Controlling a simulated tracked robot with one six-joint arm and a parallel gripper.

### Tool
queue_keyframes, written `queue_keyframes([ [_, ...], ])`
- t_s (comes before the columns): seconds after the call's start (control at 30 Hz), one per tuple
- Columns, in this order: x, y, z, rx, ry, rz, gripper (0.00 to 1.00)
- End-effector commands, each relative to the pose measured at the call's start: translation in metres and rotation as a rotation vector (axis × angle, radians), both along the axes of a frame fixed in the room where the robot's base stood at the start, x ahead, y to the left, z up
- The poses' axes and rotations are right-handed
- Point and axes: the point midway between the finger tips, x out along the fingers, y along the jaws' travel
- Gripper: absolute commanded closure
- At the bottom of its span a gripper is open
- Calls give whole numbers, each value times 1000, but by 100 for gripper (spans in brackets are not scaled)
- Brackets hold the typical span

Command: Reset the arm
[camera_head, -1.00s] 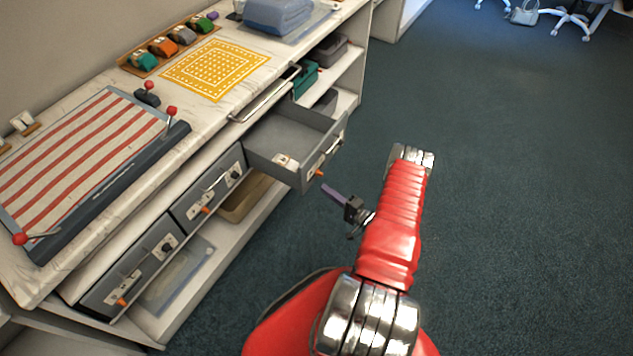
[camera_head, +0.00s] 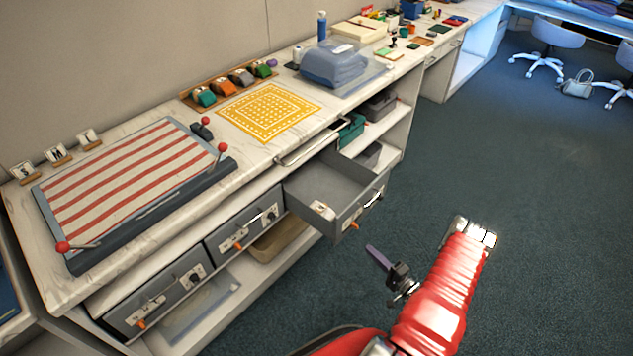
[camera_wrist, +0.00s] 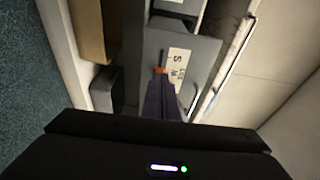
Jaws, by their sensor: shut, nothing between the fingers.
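My gripper (camera_head: 380,258) is at the end of my red arm, low in the head view, over the floor in front of the counter. Its purple fingers are shut with nothing between them. They point toward the open grey drawer (camera_head: 315,183) and are apart from it in the head view. In the wrist view the shut fingers (camera_wrist: 161,92) show in front of a grey drawer front with a white label (camera_wrist: 178,68) and an orange part.
Two shut drawers (camera_head: 243,228) lie left of the open one. The counter holds a striped board (camera_head: 115,178), a yellow patterned cloth (camera_head: 268,112), several coloured rolls (camera_head: 241,78) and folded blue cloth (camera_head: 333,66). Chairs (camera_head: 545,55) stand far right.

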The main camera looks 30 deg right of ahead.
Motion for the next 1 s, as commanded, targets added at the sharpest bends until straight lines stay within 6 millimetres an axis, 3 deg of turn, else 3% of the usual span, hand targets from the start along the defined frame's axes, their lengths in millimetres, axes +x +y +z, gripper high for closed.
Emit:
queue_keyframes([
  [0.27, 0, 0, 0, 23, 3, 0, 100],
  [0.43, -1, 6, -7, 135, 50, 21, 100],
  [0.7, -21, 67, -27, 392, 209, 170, 100],
  [1.0, -38, 109, -2, 548, 394, 353, 100],
])
